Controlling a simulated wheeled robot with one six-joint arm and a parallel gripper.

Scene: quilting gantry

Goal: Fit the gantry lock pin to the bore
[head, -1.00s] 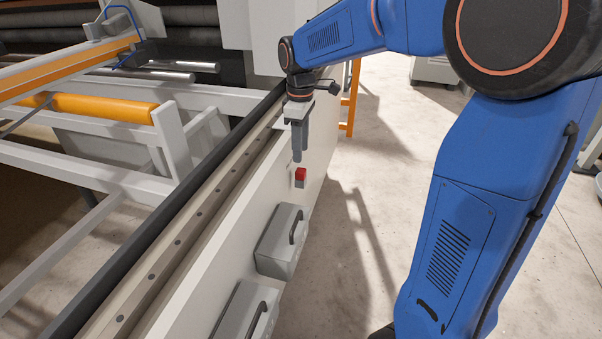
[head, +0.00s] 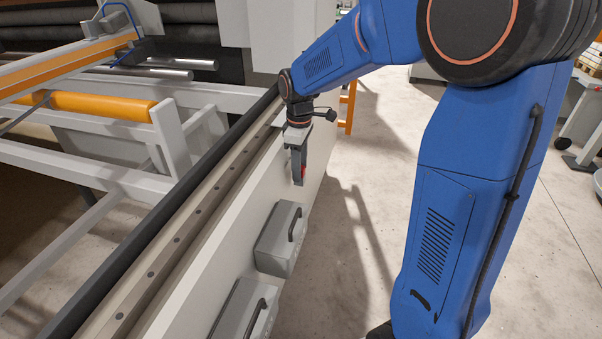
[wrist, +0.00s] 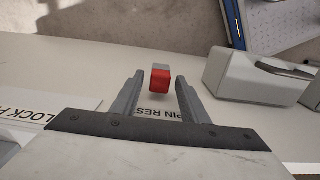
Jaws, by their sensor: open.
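A small block with a red face and grey top (wrist: 160,78), which looks like the lock pin, shows in the wrist view by a label whose visible part reads "PIN RES". My gripper (wrist: 158,88) is open, with one finger on each side of the block in the picture. I cannot tell whether the fingers touch it. In the head view my gripper (head: 299,167) points down at the side of the white gantry beam (head: 228,220), and only a red sliver of the block shows beside the fingers. I cannot make out the bore.
Two grey boxes with dark handles (head: 279,240) stick out from the beam's side, nearer the camera; one box (wrist: 247,80) is right of my gripper in the wrist view. A rail with several dark spots (head: 177,240) runs along the beam. The floor to the right (head: 345,270) is clear.

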